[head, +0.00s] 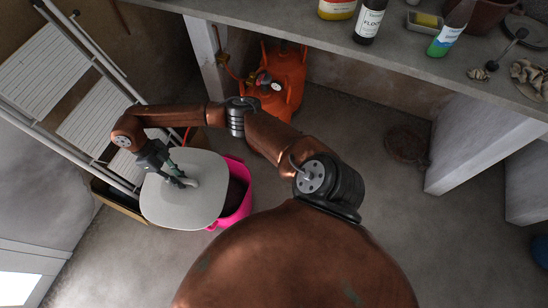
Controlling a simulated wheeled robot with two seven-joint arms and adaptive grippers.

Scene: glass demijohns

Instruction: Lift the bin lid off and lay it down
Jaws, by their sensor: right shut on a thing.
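The bin lid (165,206) is a pale grey, rounded-square plate at the left of the head view. My right gripper (184,182) is over the lid's middle, shut on its raised handle. The bright pink bin (236,212) is partly hidden under the lid. The lid sits offset to the left of it, so the right part of the bin's dark opening shows. The lid looks raised clear of the rim, but the exact gap cannot be told. My left gripper is not in view.
A white stepladder (97,128) leans at the left, close to the lid. Orange gas cylinders (283,88) stand behind my arm. A grey worktop (410,48) with bottles runs along the top right, above pale supports. The floor (385,205) right of centre is mostly clear.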

